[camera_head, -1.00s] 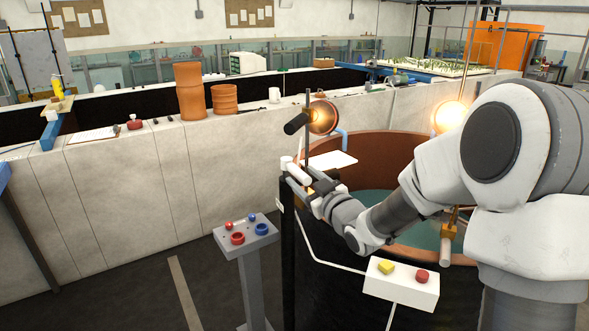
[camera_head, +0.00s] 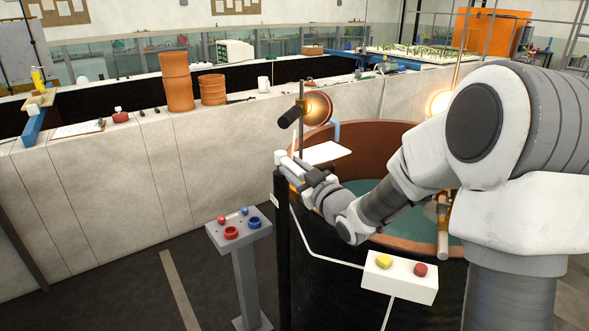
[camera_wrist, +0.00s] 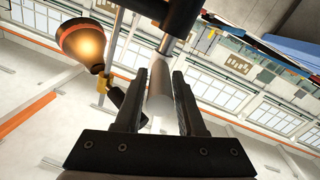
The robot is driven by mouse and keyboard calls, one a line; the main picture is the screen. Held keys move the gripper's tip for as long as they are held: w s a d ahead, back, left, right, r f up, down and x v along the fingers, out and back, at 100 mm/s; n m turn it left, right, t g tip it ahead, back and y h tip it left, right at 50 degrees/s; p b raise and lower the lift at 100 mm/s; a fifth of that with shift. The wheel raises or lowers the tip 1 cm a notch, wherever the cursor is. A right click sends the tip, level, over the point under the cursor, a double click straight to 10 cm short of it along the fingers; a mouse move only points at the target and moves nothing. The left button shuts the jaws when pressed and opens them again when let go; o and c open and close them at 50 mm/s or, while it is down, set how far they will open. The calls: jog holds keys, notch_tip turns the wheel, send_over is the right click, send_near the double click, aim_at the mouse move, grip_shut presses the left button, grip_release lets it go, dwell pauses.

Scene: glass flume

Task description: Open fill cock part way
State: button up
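A white bar-shaped handle (camera_head: 283,160) sits at the top of the dark post beside the round tank; it appears to be the fill cock's lever. My gripper (camera_head: 300,174) is at this handle. In the wrist view the white handle (camera_wrist: 160,92) runs lengthwise between the two dark fingers of my gripper (camera_wrist: 160,85). A dark cylinder and a metal stem are just beyond the fingertips there. The cock's body is mostly hidden by my gripper in the head view.
The round tank (camera_head: 395,243) holds greenish water. A white box with yellow and red buttons (camera_head: 400,276) is at its front. A pedestal with red and blue controls (camera_head: 238,232) stands left. A glowing lamp (camera_head: 317,108) is behind my gripper.

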grip_shut()
dwell(1.1)
